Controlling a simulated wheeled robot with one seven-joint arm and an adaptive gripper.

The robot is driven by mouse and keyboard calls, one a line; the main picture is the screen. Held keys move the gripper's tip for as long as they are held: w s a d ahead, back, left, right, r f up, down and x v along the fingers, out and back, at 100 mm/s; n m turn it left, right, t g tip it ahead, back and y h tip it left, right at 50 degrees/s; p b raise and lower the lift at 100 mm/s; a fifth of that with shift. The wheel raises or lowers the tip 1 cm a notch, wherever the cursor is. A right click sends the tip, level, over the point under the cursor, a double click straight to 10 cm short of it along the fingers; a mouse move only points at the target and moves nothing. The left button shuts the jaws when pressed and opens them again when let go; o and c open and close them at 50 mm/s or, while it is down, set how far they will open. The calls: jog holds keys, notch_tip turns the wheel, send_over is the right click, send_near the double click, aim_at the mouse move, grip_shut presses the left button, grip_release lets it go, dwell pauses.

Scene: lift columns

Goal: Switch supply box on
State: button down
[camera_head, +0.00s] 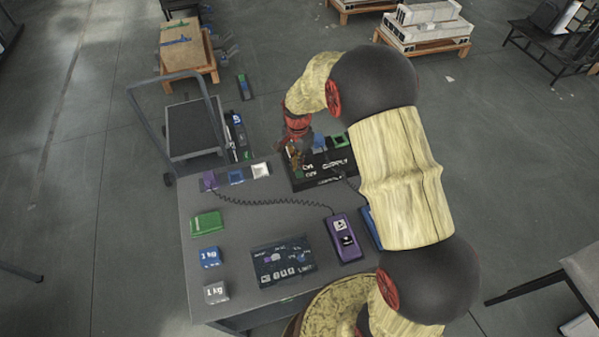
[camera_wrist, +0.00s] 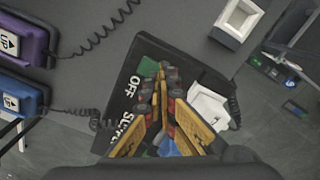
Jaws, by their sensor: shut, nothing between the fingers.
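The supply box (camera_head: 333,181) is black with white ON, OFF and SUPPLY lettering. It stands at the far right of the grey table, partly hidden by my arm. My gripper (camera_head: 296,158) is over its left part, by the ON and OFF labels. In the wrist view the box (camera_wrist: 118,88) lies beneath my gripper (camera_wrist: 160,82), whose orange fingers are shut and empty. A green part (camera_wrist: 148,67) shows just beyond the fingertips, beside the OFF label; it may be the switch. The ON label is hidden there. I cannot tell whether the fingers touch the box.
A purple remote (camera_head: 345,238) and a blue remote (camera_head: 371,228) have coiled cords. A green block (camera_head: 206,223), two weights (camera_head: 209,257) and a dark panel (camera_head: 283,263) lie nearer. A cart (camera_head: 193,128) stands behind.

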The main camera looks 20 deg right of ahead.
jog(key=shift+f, duration=0.4)
jog(key=shift+r, duration=0.15)
jog(key=shift+r+p, duration=2.15)
jog(key=shift+r, duration=1.3)
